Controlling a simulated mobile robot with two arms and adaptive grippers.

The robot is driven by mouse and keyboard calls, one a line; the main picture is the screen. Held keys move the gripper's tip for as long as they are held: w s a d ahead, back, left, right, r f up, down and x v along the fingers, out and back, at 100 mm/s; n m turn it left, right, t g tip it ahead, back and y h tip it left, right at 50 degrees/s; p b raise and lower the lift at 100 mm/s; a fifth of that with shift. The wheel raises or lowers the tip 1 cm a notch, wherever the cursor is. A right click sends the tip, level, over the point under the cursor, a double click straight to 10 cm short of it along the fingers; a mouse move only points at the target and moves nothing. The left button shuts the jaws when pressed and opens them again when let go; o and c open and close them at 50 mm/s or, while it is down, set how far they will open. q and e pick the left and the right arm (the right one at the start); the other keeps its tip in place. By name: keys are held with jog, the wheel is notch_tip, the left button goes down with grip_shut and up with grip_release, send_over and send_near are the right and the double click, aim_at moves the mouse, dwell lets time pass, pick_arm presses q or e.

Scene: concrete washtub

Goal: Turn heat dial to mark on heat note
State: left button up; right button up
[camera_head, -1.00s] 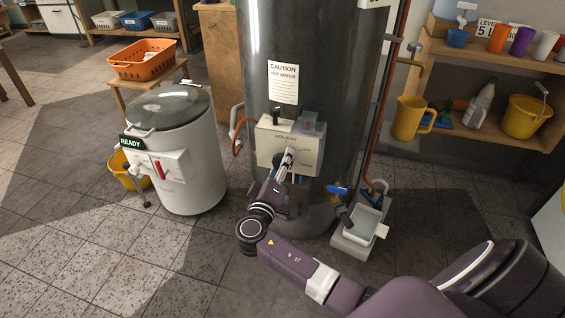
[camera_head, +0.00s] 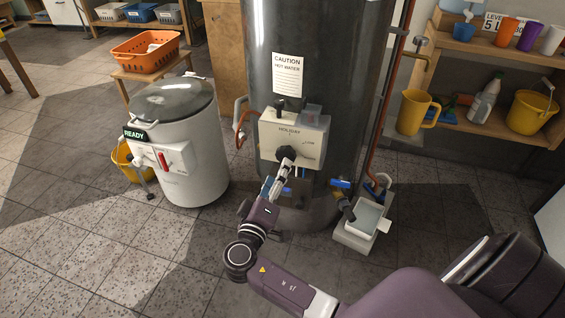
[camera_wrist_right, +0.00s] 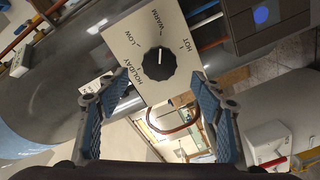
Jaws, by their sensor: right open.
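The heat dial (camera_head: 286,153) is a black knob on a cream control box (camera_head: 309,135) on the dark tank. In the right wrist view the dial (camera_wrist_right: 160,66) faces me on a plate marked HOLIDAY, LOW, WARM and HOT. Its white line points up in that view, roughly toward the WARM side; the exact mark is hard to tell. My right gripper (camera_head: 284,166) is just in front of and below the dial. In the wrist view its blue fingers (camera_wrist_right: 163,85) are spread wide and empty, apart from the dial. No note is clearly identifiable as the heat note. My left gripper is out of view.
A CAUTION HOT WATER sheet (camera_head: 288,76) is on the tank. A white washtub with a READY sign (camera_head: 134,132) stands left. A pipe with a blue valve handle (camera_head: 341,183) and a small basin (camera_head: 367,217) are right of the box.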

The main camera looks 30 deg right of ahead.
jog(key=v, duration=0.3)
jog(key=shift+s+a, duration=0.2)
dwell(0.3)
